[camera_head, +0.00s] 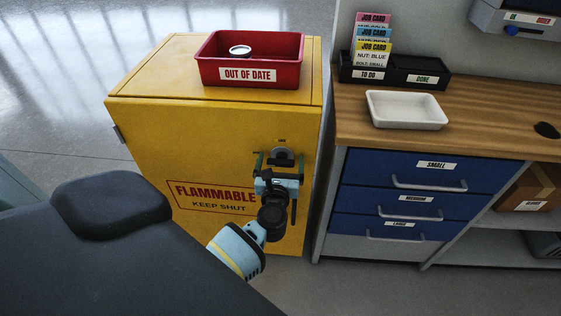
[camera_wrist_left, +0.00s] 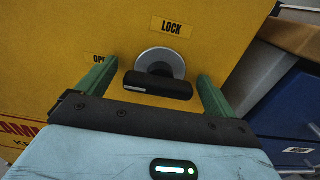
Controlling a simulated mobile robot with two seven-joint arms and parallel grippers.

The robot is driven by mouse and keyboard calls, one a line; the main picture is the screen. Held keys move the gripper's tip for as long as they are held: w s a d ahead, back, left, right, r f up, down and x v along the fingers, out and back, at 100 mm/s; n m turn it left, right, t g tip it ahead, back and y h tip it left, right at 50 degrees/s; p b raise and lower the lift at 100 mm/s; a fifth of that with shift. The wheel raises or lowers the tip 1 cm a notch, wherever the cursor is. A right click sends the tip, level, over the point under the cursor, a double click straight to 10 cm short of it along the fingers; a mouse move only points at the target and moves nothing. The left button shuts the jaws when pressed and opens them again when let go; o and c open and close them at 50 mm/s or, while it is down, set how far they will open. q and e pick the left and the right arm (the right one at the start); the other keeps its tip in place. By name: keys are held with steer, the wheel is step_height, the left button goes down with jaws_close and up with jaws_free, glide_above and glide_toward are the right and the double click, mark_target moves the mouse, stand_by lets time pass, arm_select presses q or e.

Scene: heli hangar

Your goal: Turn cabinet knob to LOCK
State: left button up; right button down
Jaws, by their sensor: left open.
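The yellow cabinet (camera_head: 225,140) stands left of the workbench, its front marked FLAMMABLE KEEP SHUT. Its knob (camera_head: 283,156) is at the upper right of the front. In the left wrist view the knob (camera_wrist_left: 158,83) is a grey disc with a black bar handle lying roughly crosswise in the picture. The LOCK label (camera_wrist_left: 172,28) is above it and a partly hidden label starting OPE (camera_wrist_left: 98,58) is to its left. My left gripper (camera_head: 279,160) is open, with its green fingers (camera_wrist_left: 155,90) on either side of the knob, apart from the bar. My right gripper is not in view.
A red OUT OF DATE bin (camera_head: 290,75) with a round item inside sits on the cabinet. The wooden workbench (camera_head: 480,125) carries a white tray (camera_head: 407,123) and job-card holders (camera_head: 375,85). Blue drawers (camera_head: 430,172) with protruding handles are close to the cabinet's right.

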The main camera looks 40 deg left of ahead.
arm_select(q)
steer(key=c, duration=1)
